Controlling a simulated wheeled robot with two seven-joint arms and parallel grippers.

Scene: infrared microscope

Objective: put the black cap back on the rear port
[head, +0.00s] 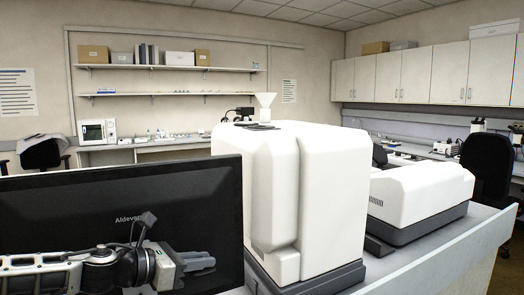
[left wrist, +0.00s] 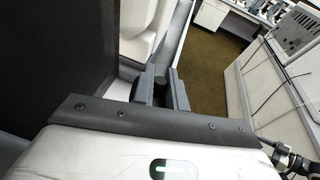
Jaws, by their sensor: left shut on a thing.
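My left gripper (head: 204,262) is in front of the dark monitor in the head view, its fingers pointing right. In the left wrist view the left gripper (left wrist: 161,80) is shut on a small black cap (left wrist: 160,77), which shows as a dark round shape between the fingertips. The cap cannot be made out in the head view. The large white microscope body (head: 325,190) stands to the right of the gripper, apart from it. I cannot make out the rear port in either view. My right gripper is not in view.
The monitor (head: 120,215), marked Aldever, stands close behind the left gripper. A lower white unit (head: 422,198) is right of the tall body on the same bench (head: 455,250). The left wrist view shows a brown floor (left wrist: 205,65) beyond the bench edge.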

